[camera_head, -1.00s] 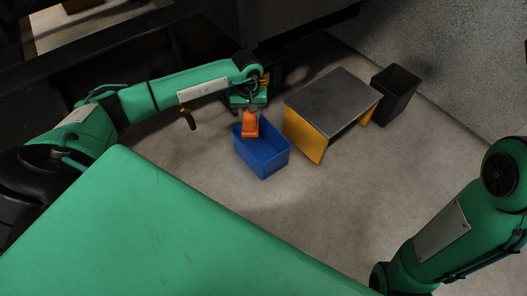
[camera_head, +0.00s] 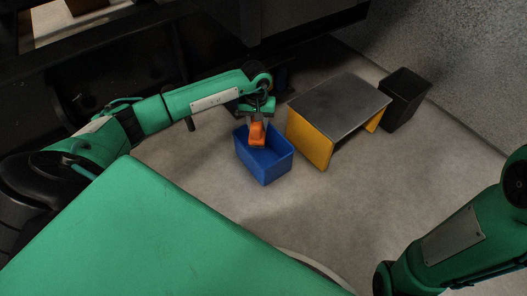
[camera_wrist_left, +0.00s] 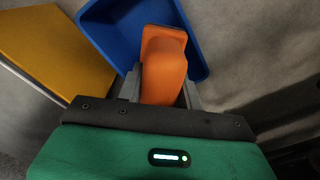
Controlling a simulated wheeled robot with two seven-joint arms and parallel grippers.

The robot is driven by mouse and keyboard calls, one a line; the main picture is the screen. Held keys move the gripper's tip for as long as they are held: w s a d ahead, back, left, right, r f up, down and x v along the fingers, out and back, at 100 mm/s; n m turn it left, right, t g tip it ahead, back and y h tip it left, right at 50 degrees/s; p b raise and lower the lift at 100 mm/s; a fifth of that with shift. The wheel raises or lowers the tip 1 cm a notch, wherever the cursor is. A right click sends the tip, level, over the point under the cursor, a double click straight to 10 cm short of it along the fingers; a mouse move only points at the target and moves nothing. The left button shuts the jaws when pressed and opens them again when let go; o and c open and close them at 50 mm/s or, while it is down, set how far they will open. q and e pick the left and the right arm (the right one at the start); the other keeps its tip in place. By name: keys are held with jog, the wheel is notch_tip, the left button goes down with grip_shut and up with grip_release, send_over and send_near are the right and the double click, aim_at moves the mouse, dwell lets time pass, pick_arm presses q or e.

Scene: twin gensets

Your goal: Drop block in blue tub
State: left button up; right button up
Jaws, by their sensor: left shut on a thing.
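The blue tub (camera_head: 265,170) stands on the floor near the middle of the head view. My left gripper (camera_head: 257,125) is shut on the orange block (camera_head: 257,135) and holds it over the tub's far part. In the left wrist view the orange block (camera_wrist_left: 163,65) sits between the fingers (camera_wrist_left: 162,88), with the blue tub (camera_wrist_left: 112,32) behind it. The block's far end overlaps the tub's inside; its exact height over the tub floor is hard to tell. My right gripper is outside the views; only the right arm shows.
A grey-topped table with yellow sides (camera_head: 340,105) stands close to the tub's right. A black bin (camera_head: 405,98) is beyond it by the wall. A dark machine frame (camera_head: 90,75) runs along the back left. The floor in front of the tub is clear.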

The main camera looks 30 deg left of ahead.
pick_arm(q)
jog(key=o, duration=1)
jog(key=shift+o, duration=0.2)
